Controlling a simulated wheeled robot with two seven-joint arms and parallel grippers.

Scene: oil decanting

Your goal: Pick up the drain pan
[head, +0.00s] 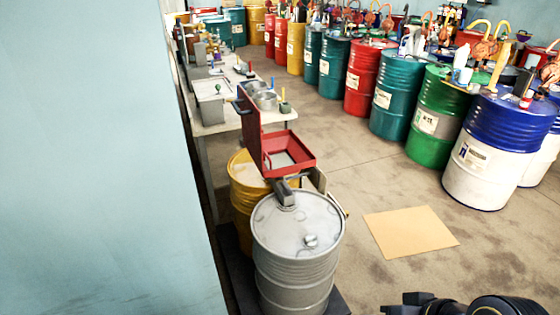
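A red square-rimmed pan (288,154) with a pale inside is the likeliest drain pan, though I cannot be sure. It sits just behind the grey drum (297,235), next to a tall red panel. A grey pump-like part (285,192) is on the drum's lid in front of it. Black parts of my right arm, with what may be its gripper (412,302), show at the bottom right edge, well away from the pan; the fingers are not clear. My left gripper is out of view.
A yellow drum (246,195) stands behind the grey one. A pale wall (90,160) fills the left. A bench (225,118) holds metal pans and a grey bin. Drums line the right, including a blue and white one (490,148). A tan sheet (411,231) lies on open floor.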

